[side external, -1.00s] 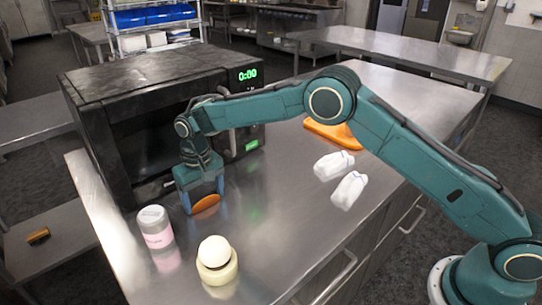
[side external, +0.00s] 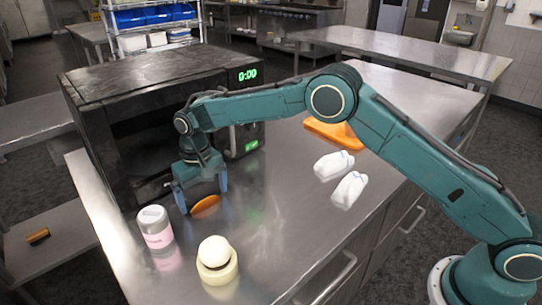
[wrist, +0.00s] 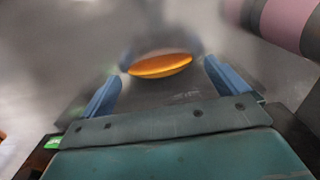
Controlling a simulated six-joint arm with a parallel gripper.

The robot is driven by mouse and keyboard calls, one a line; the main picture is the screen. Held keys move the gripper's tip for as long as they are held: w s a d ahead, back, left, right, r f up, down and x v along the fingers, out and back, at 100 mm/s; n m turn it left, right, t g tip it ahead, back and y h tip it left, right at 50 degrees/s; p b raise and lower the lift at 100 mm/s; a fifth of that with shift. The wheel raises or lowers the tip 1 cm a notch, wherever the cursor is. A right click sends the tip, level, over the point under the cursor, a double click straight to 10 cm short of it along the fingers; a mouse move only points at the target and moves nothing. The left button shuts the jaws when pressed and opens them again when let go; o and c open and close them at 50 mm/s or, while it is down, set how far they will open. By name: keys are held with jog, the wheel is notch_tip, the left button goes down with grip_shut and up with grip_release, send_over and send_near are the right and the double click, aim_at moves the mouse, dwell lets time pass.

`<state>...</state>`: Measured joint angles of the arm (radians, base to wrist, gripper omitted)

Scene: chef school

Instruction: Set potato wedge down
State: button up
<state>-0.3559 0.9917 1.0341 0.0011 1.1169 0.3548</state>
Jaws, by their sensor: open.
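The orange potato wedge (side external: 206,206) lies on the steel counter in front of the microwave. My gripper (side external: 203,202) is just above it, with its blue fingers spread wide on either side. In the wrist view the potato wedge (wrist: 160,66) sits between and beyond the fingertips of my gripper (wrist: 160,80), with a clear gap to each finger. The gripper is open and holds nothing.
A pink-labelled jar (side external: 155,229) stands close to the left of my gripper. A cream round object with a ball on top (side external: 217,258) is nearer the front. The black microwave (side external: 160,85) is behind. Two white bottles (side external: 341,177) and an orange item (side external: 333,133) lie right.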

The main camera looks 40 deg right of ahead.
notch_tip(320, 180, up, 11)
jog(key=shift+r, duration=0.15)
dwell(0.4)
dwell(0.5)
jog(key=s+d+r+t, duration=0.3)
jog(key=s+d+r, duration=1.1)
jog(key=s+r, duration=0.2)
jog(key=s+d+f+t, duration=0.1)
jog(key=s+d, duration=0.1)
jog(key=s, duration=0.6)
jog(key=s+d+f, duration=0.2)
jog(key=s+d, duration=0.1)
jog(key=s, duration=0.5)
jog(key=s+d+f+t, duration=0.1)
jog(key=s+d+f, duration=0.1)
jog(key=s, duration=0.6)
jog(key=shift+d+f+t, duration=0.15)
jog(key=shift+d+t, duration=0.1)
jog(key=shift+t, duration=0.05)
